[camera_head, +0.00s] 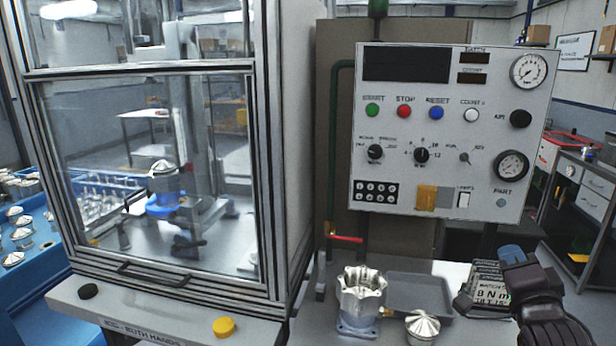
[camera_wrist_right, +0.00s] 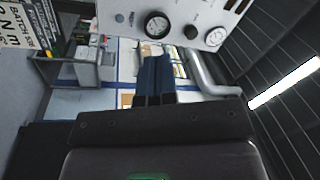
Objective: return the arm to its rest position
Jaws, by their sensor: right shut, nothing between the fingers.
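My right gripper (camera_head: 512,256) is at the lower right of the head view, over the right end of the bench. Its blue fingers are together with nothing between them. They also show closed in the right wrist view (camera_wrist_right: 154,75), where the dark gripper body fills the lower middle. The fingers are beside the small batch display (camera_head: 484,287), and I cannot tell whether they are apart from it in depth. My left gripper is in neither view.
A glass-doored press cabinet (camera_head: 283,150) stands left, with a housing inside. A control panel (camera_head: 450,130) is behind my gripper. A metal housing (camera_head: 360,305), a finned cap (camera_head: 422,325) and a grey tray (camera_head: 420,290) are on the bench. A shelf cart (camera_head: 585,190) stands right.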

